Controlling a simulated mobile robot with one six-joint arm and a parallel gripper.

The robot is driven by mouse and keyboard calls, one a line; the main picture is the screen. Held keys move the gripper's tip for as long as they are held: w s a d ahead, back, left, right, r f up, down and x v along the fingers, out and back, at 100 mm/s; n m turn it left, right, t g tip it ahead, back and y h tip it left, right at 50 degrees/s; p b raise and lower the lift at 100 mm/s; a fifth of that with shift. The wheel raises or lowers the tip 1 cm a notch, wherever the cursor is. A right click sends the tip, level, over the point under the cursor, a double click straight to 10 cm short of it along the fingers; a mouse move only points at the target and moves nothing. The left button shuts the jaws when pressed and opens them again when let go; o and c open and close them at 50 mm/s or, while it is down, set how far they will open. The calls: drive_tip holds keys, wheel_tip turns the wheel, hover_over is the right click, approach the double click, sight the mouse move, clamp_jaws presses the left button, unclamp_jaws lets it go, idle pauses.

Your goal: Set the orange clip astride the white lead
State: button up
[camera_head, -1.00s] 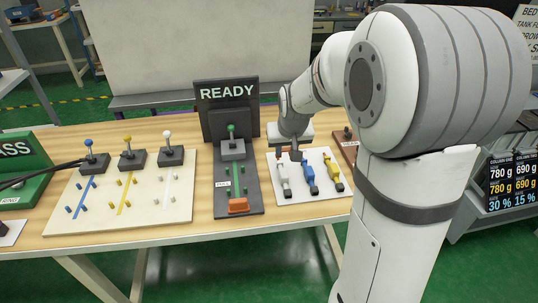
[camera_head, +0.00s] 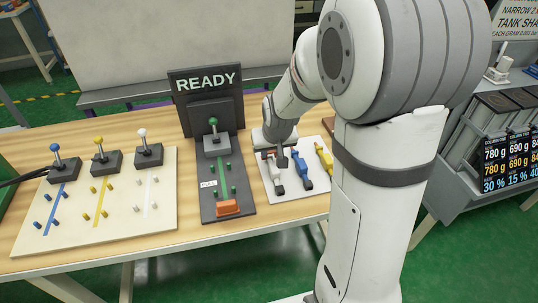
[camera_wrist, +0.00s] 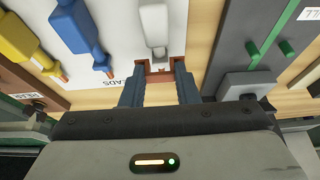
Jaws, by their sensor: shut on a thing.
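The white lead (camera_wrist: 154,22) lies on the white board (camera_head: 294,193), left of the blue lead (camera_head: 301,168) in the head view, where it also shows (camera_head: 275,180). My gripper (camera_wrist: 160,75) is shut on the orange clip (camera_wrist: 153,77), which looks reddish-brown and U-shaped between the fingertips. In the wrist view the clip is at the near end of the white lead, with its arms at either side. I cannot tell whether it touches the lead or is seated.
The yellow lead (camera_head: 323,158) lies beyond the blue one. A cream board (camera_head: 112,222) with several levers and pegs lies further left. A READY sign (camera_head: 205,82) stands behind.

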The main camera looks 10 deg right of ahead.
drive_tip(key=shift+f, duration=0.75)
drive_tip(key=shift+f+b, duration=0.55)
drive_tip(key=shift+f, duration=0.1)
drive_tip(key=o, duration=1)
